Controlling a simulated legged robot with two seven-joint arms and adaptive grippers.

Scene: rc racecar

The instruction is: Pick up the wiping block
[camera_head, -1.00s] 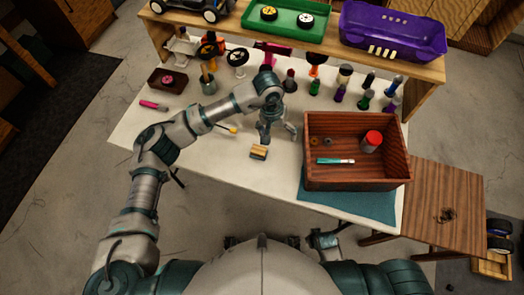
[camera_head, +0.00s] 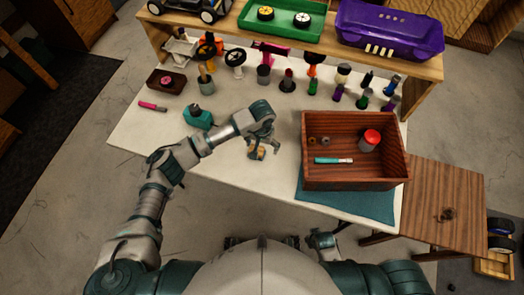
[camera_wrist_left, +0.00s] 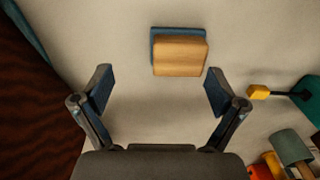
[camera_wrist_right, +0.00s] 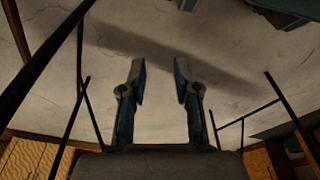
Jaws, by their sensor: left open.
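The wiping block (camera_head: 252,153), wood-coloured with a blue layer, lies on the pale tabletop left of the wooden box. My left gripper (camera_head: 262,148) is over it in the head view and partly covers it. In the left wrist view the block (camera_wrist_left: 181,55) lies just ahead of the fingers of my left gripper (camera_wrist_left: 158,90), roughly centred between them, with blue showing along its far and left edges. The left fingers are wide apart and hold nothing. My right gripper (camera_wrist_right: 160,82) has its fingers parted, with only floor visible between them.
The wooden box (camera_head: 305,168) with a red-lidded jar (camera_head: 369,140) stands to the right on a teal mat (camera_head: 345,205). A teal tool (camera_head: 198,117) lies left of my left forearm. Several tools and bottles stand at the back, under a shelf (camera_head: 240,37).

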